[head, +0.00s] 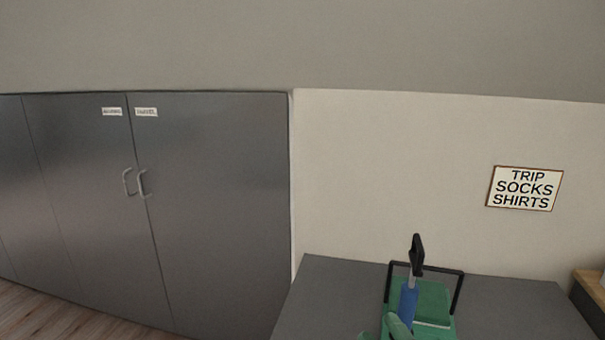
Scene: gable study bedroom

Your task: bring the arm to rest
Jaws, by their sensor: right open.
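My right gripper (416,246) is small and dark, seen nearly edge-on at the lower middle right of the head view. It is open, and I see nothing between its fingers. It stands in front of the pale wall, above a green case-like thing (434,303) with a black handle frame (427,268). My arm hides part of this green thing, and the picture's lower edge cuts it off. I cannot tell whether the arm touches it. My left gripper is not in view.
The green thing is on a dark grey surface (325,295), bare to both sides. Tall grey cupboards (215,200) with shut doors stand at left. A sign (524,188) reading "TRIP SOCKS SHIRTS" hangs on the wall. A wooden-topped piece (590,286) stands at the right edge.

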